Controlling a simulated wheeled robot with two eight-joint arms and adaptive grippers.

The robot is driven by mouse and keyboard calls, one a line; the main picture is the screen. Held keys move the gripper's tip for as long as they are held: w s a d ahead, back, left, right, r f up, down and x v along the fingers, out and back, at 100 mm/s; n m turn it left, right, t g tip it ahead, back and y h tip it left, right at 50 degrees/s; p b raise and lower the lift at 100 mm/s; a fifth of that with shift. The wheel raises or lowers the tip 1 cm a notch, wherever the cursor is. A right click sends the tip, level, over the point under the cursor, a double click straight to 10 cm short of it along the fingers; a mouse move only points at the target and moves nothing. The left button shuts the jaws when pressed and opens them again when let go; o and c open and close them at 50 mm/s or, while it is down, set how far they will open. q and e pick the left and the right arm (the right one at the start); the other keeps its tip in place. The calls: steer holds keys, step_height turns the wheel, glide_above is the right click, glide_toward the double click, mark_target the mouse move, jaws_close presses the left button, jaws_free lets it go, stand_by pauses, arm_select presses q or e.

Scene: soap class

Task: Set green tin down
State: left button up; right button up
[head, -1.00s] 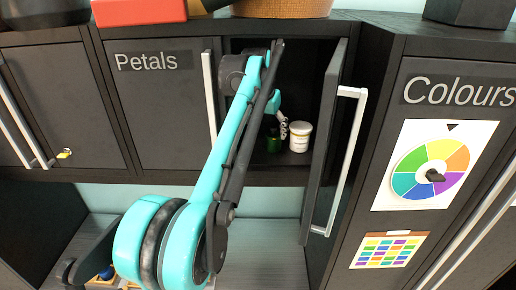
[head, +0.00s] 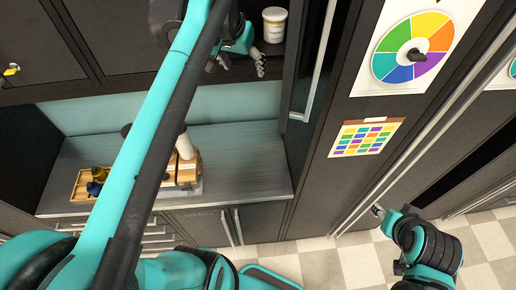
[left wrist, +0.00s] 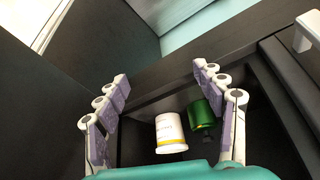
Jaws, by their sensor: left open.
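The green tin (left wrist: 201,113) stands in the cabinet beside a white tub (left wrist: 171,133) in the left wrist view; the two are close together. In the head view the tin is not visible, while the white tub (head: 274,25) shows on the shelf. My left gripper (head: 237,65) is at the cabinet's lower front edge in the head view. Its fingers are spread wide and hold nothing; in the left wrist view (left wrist: 160,75) the tin and tub show between them. My right gripper (head: 378,210) is at the lower right, too small to read.
The open cabinet door (head: 308,75) stands right of my left gripper. Below is a grey counter (head: 240,165) with a wooden tray (head: 82,186) and a wooden block holder (head: 190,168). A colour wheel poster (head: 405,50) hangs on the right cabinet.

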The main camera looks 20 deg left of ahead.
arm_select(q)
steer(key=s+d+f, duration=0.3)
steer(key=s+f, duration=0.1)
steer(key=f, duration=0.2)
steer(key=s+d+f+m+t, duration=0.1)
steer(key=s+d+f, duration=0.3)
steer(key=f, duration=0.3)
steer(key=s+d+f+t, duration=0.1)
steer(key=s+d+f, duration=0.3)
steer(key=s+f, duration=0.1)
steer(key=shift+s+d+f+h, duration=0.15)
steer(key=shift+s+f+h, duration=0.25)
steer(key=shift+f, duration=0.25)
